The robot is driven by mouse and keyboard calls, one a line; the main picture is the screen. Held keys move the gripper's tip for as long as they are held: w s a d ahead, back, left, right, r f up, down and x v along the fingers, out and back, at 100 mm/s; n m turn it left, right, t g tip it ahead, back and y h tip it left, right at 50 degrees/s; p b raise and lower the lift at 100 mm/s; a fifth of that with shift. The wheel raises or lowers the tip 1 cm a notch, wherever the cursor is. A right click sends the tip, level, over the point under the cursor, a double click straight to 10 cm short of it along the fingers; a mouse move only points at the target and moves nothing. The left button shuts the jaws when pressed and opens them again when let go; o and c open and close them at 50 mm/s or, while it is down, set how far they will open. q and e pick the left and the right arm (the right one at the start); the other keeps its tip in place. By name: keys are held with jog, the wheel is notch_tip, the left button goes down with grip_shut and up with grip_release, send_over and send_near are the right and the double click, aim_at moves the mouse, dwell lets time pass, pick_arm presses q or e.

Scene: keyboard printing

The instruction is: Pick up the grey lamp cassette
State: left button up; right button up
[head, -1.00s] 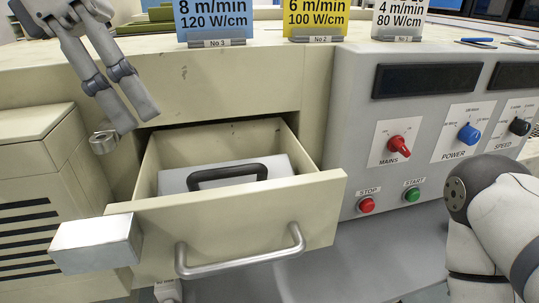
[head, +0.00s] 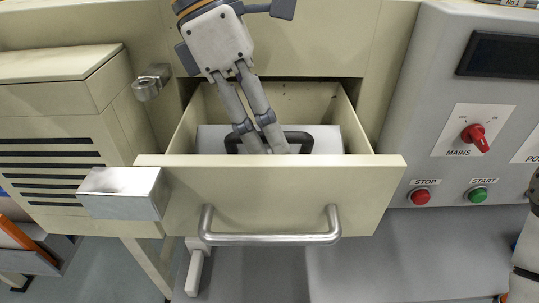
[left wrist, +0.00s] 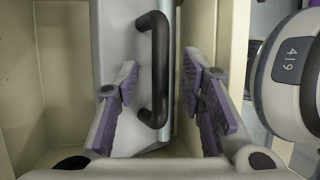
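The grey lamp cassette (head: 210,140) lies in the open drawer, with a black handle (head: 300,138) on top. My left gripper (head: 267,148) reaches down into the drawer from above, its fingertips at the handle. In the left wrist view the cassette (left wrist: 115,30) runs down the middle, and its black handle (left wrist: 158,70) stands between the two spread fingers of my left gripper (left wrist: 160,85). There is a gap on each side of the handle, so the fingers are open. My right gripper is not in view.
The cream drawer (head: 270,190) is pulled out, with a metal front handle (head: 270,238). A silver block (head: 122,190) sits at the drawer's left front corner. A control panel with a red MAINS knob (head: 475,137) and stop and start buttons stands on the right.

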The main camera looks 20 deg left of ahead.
pick_arm(q)
grip_shut()
jog(key=shift+r, duration=0.1)
notch_tip(320, 180, up, 17)
jog(key=s+d, duration=0.3)
jog(key=s, duration=0.8)
jog(key=shift+s+d+r+p, duration=0.15)
jog(key=shift+s+r+p, duration=0.1)
jog(key=shift+r+p, duration=0.15)
dwell(0.4)
